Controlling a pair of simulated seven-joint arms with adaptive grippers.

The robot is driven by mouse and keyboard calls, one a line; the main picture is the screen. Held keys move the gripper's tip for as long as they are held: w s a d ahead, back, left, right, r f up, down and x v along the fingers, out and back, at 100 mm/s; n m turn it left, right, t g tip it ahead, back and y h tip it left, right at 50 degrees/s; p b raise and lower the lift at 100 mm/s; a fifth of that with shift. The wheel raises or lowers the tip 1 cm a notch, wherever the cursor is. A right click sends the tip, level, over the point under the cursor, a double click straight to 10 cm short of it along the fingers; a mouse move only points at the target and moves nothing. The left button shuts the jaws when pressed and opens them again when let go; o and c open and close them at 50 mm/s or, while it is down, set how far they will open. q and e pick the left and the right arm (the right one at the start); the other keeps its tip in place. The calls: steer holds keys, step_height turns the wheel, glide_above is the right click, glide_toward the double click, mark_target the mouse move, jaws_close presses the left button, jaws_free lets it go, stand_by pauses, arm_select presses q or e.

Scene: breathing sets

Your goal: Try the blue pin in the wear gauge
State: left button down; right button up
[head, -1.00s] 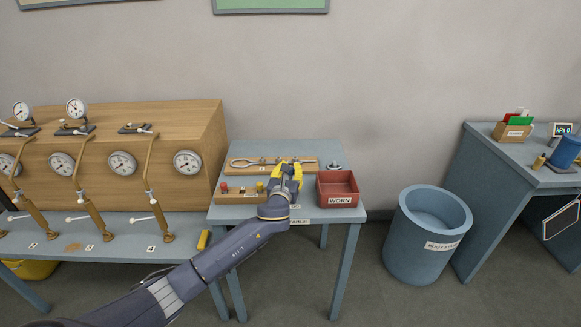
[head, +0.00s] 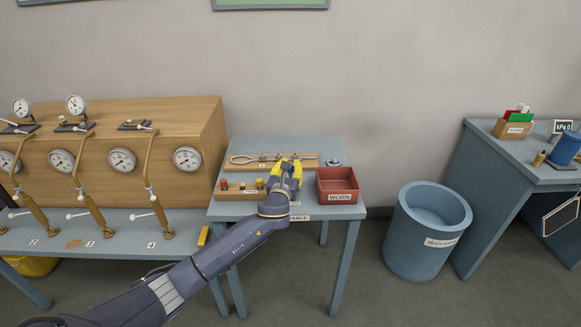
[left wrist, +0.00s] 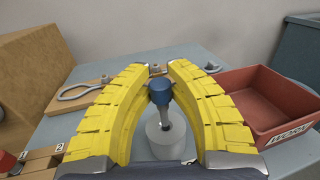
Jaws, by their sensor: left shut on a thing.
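My left gripper (head: 290,168) is over the small table and shut on the blue pin. In the left wrist view the pin's blue head (left wrist: 160,91) sits between the two yellow fingertips, with its metal shank pointing down. Below it is a round pale grey block (left wrist: 164,143), apparently the wear gauge. The shank's lower end lines up with the block's top; I cannot tell whether it is inside. In the head view the gripper hides the pin and the block. My right gripper is not in view.
A wooden rack (head: 236,193) with red and yellow-topped pins stands left of the gripper. A red box (head: 338,196) marked WORN stands right. Behind lies a wooden board (head: 270,168) with a metal ring tool. A blue bin (head: 428,250) stands on the floor.

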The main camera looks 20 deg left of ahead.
mark_target(291, 174)
arm_select(q)
steer(key=shift+f, duration=2.25)
stand_by(1.8)
steer(key=shift+r, duration=3.95)
